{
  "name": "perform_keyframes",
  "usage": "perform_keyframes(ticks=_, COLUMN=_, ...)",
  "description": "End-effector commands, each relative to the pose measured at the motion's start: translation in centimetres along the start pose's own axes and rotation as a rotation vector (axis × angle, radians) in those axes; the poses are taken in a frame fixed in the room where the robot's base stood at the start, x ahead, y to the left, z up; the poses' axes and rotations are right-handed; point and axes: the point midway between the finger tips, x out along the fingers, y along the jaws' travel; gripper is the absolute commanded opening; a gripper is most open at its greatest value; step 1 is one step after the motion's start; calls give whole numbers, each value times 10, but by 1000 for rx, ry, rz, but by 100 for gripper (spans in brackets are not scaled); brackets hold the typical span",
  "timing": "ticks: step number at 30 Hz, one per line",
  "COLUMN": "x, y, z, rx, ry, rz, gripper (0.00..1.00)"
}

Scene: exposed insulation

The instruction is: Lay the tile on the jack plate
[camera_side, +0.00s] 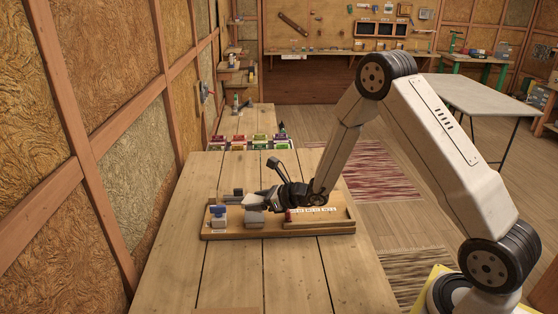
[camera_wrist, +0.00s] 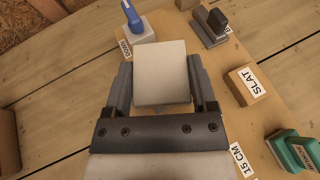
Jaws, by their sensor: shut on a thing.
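A pale, square tile (camera_wrist: 162,75) sits between the two fingers of my gripper (camera_wrist: 162,88) in the wrist view, and the fingers are shut on its sides. In the side view my gripper (camera_side: 250,201) is low over the wooden tray, pointing left. A grey block (camera_side: 254,218) shows just under it; I cannot tell whether this is the tile or something beneath it. I cannot make out the jack plate for certain. The tile hides what lies directly below it in the wrist view, so contact there cannot be told.
The wooden tray (camera_side: 333,228) lies on the plank table (camera_side: 285,277).

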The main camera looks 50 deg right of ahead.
Motion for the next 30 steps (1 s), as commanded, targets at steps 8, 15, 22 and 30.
perform_keyframes(ticks=8, x=12, y=-2, z=-16, rx=2, ry=2, rz=1, gripper=9)
perform_keyframes(ticks=15, x=18, y=-2, z=-31, rx=1, ry=-1, rz=0, gripper=9)
perform_keyframes(ticks=22, x=18, y=-2, z=-31, rx=0, ry=-1, rz=-1, gripper=9)
perform_keyframes(ticks=30, x=19, y=-2, z=-35, rx=1, ry=0, rz=0, gripper=83)
